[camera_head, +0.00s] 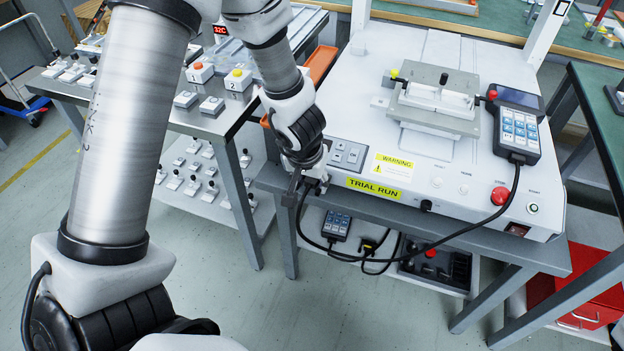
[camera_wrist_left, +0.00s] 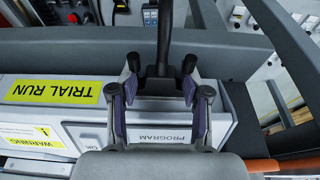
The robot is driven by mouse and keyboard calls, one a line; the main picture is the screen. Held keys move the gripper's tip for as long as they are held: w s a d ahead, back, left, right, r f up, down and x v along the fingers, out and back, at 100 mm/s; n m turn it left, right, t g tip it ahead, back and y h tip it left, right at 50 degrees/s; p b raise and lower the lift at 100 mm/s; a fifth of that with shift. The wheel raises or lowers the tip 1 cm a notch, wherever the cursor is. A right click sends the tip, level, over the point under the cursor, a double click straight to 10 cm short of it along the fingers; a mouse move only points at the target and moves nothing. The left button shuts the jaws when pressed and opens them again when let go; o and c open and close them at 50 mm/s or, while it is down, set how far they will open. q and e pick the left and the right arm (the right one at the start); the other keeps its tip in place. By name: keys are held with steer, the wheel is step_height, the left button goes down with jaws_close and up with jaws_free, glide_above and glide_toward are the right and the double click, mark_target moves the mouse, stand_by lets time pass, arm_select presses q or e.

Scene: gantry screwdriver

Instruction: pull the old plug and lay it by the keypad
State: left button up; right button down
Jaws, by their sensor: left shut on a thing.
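My left gripper (camera_head: 310,182) is at the front left corner of the white machine, shut on a black plug. In the left wrist view, the gripper (camera_wrist_left: 160,88) has its purple pads on either side, and the plug (camera_wrist_left: 160,72) shows between the fingertips with its cable leading away. I cannot tell whether the plug is still seated in the front panel. The black cable (camera_head: 440,240) loops up to the keypad (camera_head: 519,130), which rests on the machine's right side. My right gripper is not in view.
A second keypad (camera_head: 337,226) lies on the shelf below, near more cable. The yellow TRIAL RUN label (camera_head: 374,188), red button (camera_head: 500,196) and green START button (camera_head: 532,208) are along the machine front. A metal fixture (camera_head: 436,100) stands left of the keypad.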

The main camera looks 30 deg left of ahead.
arm_select(q)
steer(key=shift+s+f, duration=0.15)
steer(key=shift+f, duration=0.1)
jaws_close()
steer(key=shift+s+b, duration=0.3)
steer(key=shift+b, duration=0.15)
steer(key=s, duration=0.1)
steer(key=s+b, duration=0.1)
steer(key=shift+s+d+r, duration=0.1)
steer(key=shift+s+d, duration=0.2)
steer(key=shift+d, duration=0.1)
